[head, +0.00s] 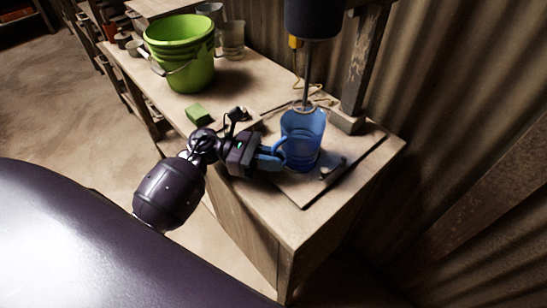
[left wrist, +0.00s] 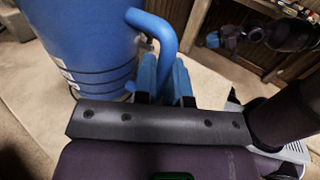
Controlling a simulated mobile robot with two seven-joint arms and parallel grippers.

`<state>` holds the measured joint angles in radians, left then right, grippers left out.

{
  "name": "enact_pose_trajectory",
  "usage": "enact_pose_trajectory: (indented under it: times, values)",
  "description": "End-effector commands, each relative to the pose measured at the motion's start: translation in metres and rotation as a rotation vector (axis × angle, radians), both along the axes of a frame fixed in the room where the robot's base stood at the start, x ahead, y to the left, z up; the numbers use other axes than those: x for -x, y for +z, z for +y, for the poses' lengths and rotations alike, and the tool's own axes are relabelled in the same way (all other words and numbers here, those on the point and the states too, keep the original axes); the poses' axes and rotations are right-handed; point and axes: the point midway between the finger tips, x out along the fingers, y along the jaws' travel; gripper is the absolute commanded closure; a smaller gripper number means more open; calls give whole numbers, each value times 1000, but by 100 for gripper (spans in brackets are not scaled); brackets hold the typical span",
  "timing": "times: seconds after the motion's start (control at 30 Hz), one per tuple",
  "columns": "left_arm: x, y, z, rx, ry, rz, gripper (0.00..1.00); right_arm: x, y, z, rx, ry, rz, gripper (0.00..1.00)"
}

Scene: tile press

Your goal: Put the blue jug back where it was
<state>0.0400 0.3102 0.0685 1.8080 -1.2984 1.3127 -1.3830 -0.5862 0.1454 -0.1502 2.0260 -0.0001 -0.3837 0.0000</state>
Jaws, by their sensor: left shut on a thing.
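The blue jug (head: 304,142) stands upright over the board (head: 343,160) at the near end of the bench, below the shaft of a dark machine. It also shows large in the left wrist view (left wrist: 80,45), with its handle at the right. My left gripper (head: 276,158) is shut on the jug's handle from the left side. In the left wrist view the blue fingers (left wrist: 165,82) close around the lower handle. I cannot tell whether the jug touches the board.
The dark machine head (head: 313,18) and its thin shaft (head: 306,78) hang directly over the jug, beside a wooden post (head: 362,70). A green bucket (head: 182,50), a green block (head: 198,115) and clear containers (head: 232,38) stand farther back. The bench between is mostly bare.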

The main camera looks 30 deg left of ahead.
Motion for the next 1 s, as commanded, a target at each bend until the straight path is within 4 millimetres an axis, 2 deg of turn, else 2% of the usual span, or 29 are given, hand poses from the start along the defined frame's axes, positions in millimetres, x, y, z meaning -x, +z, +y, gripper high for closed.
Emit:
enact_pose_trajectory:
  times: [0.17,0.2,0.33,0.6,0.77,1.0]
  values:
    - [0,-6,0,-1,-1,1,100,2,-7,-1,3,2,10,57]
    - [0,-5,0,-1,0,0,83,2,-5,-1,4,3,8,57]
    - [0,-4,0,0,0,0,64,1,-4,-1,4,3,5,57]
    - [0,-3,0,0,0,0,63,0,-3,-1,4,3,3,57]
    - [0,4,0,1,1,-2,63,-3,5,0,0,1,-7,57]
    - [11,-4,42,-5,1,5,63,3,-13,2,-4,-3,17,57]
